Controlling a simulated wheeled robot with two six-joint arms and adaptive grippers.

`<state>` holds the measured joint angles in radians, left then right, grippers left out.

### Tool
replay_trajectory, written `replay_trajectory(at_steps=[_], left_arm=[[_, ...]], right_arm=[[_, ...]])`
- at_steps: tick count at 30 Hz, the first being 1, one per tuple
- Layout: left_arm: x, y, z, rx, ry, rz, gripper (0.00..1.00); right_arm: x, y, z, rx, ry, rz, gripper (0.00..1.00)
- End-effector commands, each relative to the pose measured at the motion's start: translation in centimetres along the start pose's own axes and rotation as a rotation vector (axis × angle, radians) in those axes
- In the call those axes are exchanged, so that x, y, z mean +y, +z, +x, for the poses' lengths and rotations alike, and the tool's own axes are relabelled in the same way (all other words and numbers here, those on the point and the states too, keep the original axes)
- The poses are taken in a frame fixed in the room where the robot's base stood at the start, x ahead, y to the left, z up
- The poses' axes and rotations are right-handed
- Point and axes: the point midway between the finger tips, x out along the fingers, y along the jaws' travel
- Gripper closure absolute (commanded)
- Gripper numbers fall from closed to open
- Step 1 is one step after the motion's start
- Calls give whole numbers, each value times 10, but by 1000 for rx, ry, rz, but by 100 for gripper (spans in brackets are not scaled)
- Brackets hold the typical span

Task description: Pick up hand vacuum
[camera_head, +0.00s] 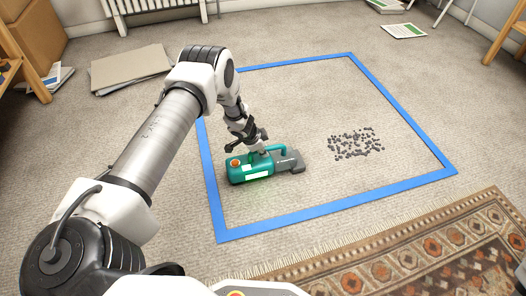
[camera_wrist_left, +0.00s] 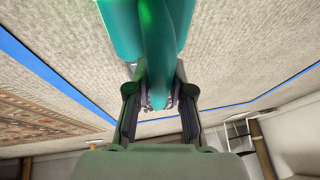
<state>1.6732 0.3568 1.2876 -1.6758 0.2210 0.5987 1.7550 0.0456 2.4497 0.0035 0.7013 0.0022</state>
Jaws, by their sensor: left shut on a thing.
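The hand vacuum (camera_head: 249,173) is teal with a dark grey nozzle pointing right and an orange button at its left end. It is low at the carpet inside the blue taped square, near its left side. I cannot tell whether it touches the floor. My left gripper (camera_head: 254,147) is over it from above, at its handle. In the left wrist view the teal handle of the hand vacuum (camera_wrist_left: 158,50) runs down between the two fingers of my left gripper (camera_wrist_left: 161,108), which is shut on it. My right gripper is not in view.
Blue tape (camera_head: 335,204) outlines a square on the carpet. A patch of dark crumbs (camera_head: 355,144) lies inside it, right of the vacuum. A patterned rug (camera_head: 420,245) lies at the front right. Flattened cardboard (camera_head: 130,68) lies at the back left.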

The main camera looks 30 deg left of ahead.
Motion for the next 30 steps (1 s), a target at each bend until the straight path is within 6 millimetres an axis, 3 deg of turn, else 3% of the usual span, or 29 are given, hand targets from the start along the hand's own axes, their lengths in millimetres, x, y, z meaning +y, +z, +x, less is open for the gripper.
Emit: replay_trajectory(at_steps=[5,7,13,18,24,30], left_arm=[[-9,-15,-33,3,-3,0,100],[0,-12,-27,4,1,-2,100],[20,-12,-34,2,-1,-3,100],[46,-14,-45,1,2,-2,100],[96,-16,-65,-1,5,2,100],[135,-15,-71,1,1,1,100]], right_arm=[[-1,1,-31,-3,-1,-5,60],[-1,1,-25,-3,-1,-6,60],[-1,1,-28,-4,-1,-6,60],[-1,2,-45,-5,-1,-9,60],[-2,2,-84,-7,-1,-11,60],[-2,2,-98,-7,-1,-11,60]])
